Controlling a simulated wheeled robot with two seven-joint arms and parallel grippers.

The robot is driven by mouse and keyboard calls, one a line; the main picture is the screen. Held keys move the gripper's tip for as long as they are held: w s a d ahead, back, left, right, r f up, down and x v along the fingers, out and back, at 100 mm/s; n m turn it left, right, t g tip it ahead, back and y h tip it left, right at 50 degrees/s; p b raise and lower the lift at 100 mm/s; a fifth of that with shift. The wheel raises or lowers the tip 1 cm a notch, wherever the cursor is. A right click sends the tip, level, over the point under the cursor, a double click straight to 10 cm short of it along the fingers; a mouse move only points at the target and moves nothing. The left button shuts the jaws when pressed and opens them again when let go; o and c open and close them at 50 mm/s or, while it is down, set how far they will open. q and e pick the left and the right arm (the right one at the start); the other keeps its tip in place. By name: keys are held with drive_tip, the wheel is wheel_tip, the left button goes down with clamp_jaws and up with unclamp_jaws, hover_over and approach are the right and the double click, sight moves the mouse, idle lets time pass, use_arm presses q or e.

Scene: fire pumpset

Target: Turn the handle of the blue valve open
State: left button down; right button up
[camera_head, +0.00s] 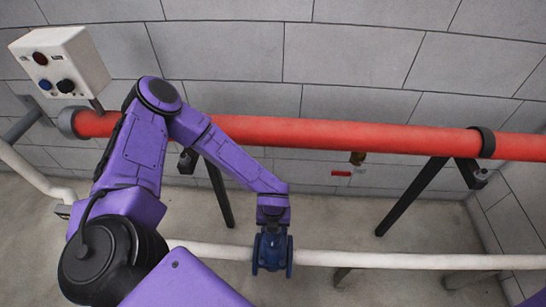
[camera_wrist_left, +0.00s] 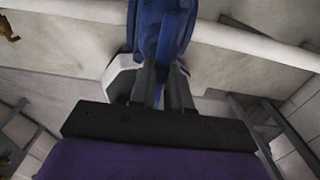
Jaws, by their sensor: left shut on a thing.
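The blue valve (camera_head: 272,255) sits in the white pipe at the lower middle of the head view. My left arm comes down over it from the left. My left gripper (camera_head: 272,224) is just above the valve body and mostly hidden by my wrist. In the left wrist view the blue valve (camera_wrist_left: 160,22) fills the top middle. The dark fingers of my left gripper (camera_wrist_left: 160,82) are shut on a narrow blue part, which looks like the valve's handle (camera_wrist_left: 164,50). The handle's full shape and angle are hidden. My right gripper is not in view.
A thick red pipe (camera_head: 330,134) runs across behind the valve on black supports (camera_head: 412,196). The white pipe (camera_head: 400,260) continues to both sides. A white control box (camera_head: 72,48) with knobs hangs at the upper left.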

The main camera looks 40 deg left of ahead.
use_arm(q)
drive_tip(key=c, duration=1.1)
unclamp_jaws()
wheel_tip(320, 180, up, 11)
drive_tip(key=shift+s+f, duration=0.1)
drive_tip(key=shift+f, duration=0.05)
